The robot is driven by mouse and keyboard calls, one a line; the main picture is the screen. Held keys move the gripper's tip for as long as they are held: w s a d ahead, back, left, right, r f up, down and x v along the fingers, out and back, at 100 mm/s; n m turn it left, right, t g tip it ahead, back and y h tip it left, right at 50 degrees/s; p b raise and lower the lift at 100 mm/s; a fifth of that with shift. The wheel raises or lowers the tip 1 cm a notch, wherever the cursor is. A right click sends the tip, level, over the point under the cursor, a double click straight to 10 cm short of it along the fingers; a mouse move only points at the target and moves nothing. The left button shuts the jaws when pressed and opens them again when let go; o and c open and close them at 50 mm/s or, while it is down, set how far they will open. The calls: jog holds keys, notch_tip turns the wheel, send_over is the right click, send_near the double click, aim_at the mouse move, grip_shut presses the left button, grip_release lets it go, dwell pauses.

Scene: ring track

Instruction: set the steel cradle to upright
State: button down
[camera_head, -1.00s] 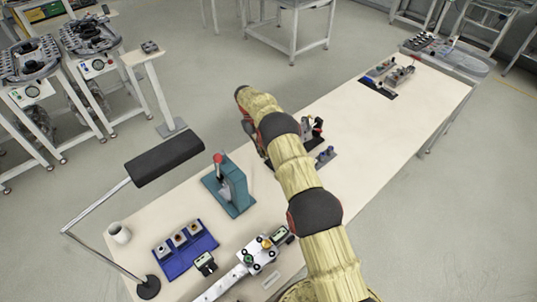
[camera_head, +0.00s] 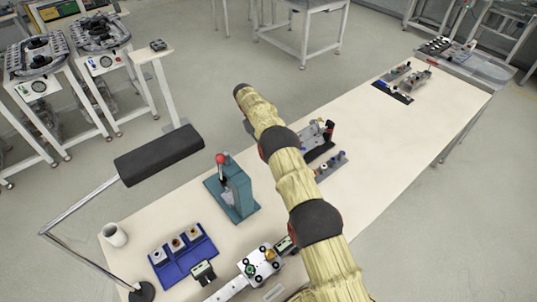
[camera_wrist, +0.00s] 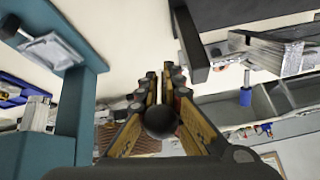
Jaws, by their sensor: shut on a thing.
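What looks like the steel cradle (camera_head: 313,132) shows in the head view as a silver part on a black base beside my arm, partly covered by it. In the wrist view a silver ridged part (camera_wrist: 268,52) stands at the upper right next to a dark frame; its tilt is hard to judge. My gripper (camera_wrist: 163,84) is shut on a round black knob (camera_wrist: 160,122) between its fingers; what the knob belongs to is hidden. In the head view the fingers are hidden behind my arm.
A teal press (camera_head: 236,192) with a red knob stands close to my gripper, and fills the left of the wrist view. A blue tray (camera_head: 183,262), a mug (camera_head: 114,235) and a black lamp (camera_head: 158,156) are nearer. The bench's right half (camera_head: 405,135) is mostly clear.

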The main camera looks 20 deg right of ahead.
jog(key=shift+w+r, duration=0.4)
jog(key=shift+r, duration=0.15)
jog(key=c, duration=2.1)
grip_release()
jog(key=shift+o, duration=0.9)
jog(key=shift+f, duration=0.1)
jog(key=shift+s+f, duration=0.15)
jog(key=shift+f, duration=0.05)
